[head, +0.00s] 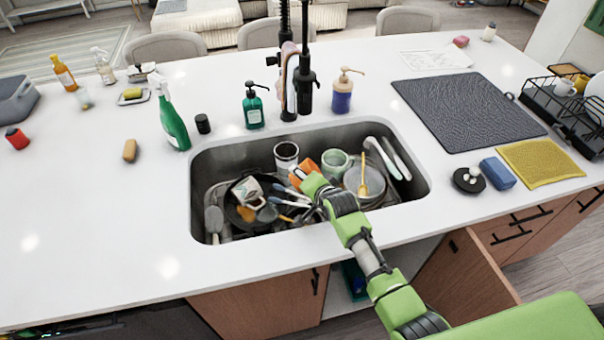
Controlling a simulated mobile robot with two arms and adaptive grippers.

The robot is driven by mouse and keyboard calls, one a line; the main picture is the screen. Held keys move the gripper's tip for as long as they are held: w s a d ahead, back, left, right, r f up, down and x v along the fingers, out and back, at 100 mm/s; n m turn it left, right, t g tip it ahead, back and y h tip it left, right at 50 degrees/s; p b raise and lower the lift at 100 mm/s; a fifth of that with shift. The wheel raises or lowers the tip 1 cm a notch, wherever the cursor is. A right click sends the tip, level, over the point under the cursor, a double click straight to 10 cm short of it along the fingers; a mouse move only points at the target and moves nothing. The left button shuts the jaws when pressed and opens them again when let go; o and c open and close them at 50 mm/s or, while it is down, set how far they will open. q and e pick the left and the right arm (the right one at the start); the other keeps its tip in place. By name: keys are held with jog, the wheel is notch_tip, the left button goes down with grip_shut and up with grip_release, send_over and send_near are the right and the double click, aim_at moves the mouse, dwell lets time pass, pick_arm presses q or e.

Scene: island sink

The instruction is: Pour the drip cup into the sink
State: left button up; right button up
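The steel sink (203,170) is set into the white island counter and holds a jumble of dishes. My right gripper (301,180) reaches into it from the lower right, over the middle of the pile. An orange cup-like thing (309,166) is at its fingertips, partly hidden by the gripper. I cannot tell whether the fingers are closed on it. A white and dark cup (286,152), a pale green mug (335,161) and a tilted patterned mug (246,187) are also in the sink. I cannot tell which is the drip cup. My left gripper is out of view.
A black faucet (305,82) rises behind the sink, between a green soap bottle (253,108) and an amber-and-blue pump bottle (342,94). A green spray bottle (173,122) stands left. A dark drying mat (465,108) lies right. The left counter front is clear.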

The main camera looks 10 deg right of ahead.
aim_at(305, 161)
jog(key=shift+w+a, duration=0.15)
jog(key=shift+a, duration=0.15)
jog(key=shift+d+r+m+y+b, duration=0.25)
jog(key=shift+m+y+b, duration=0.25)
jog(key=shift+b, duration=0.2)
jog(key=r+m+y+b, duration=0.1)
jog(key=b, duration=0.2)
jog(key=d+m+y+b, duration=0.1)
jog(key=b, duration=0.2)
jog(key=shift+r+m+t+y+b, duration=0.3)
jog(key=shift+r+m+y+b, duration=0.1)
jog(key=d+r+m+y+b, duration=0.1)
jog(key=m+y+b, duration=0.1)
jog(key=b, duration=0.2)
jog(key=shift+d+t, duration=0.2)
jog(key=shift+t, duration=0.2)
jog(key=shift+d+r+m+b, duration=0.2)
jog(key=shift+r+m+b, duration=0.15)
jog(key=shift+m+b, duration=0.2)
jog(key=shift+d+r+t+y, duration=0.1)
jog(key=shift+r+t+y, duration=0.2)
jog(key=shift+y, duration=0.2)
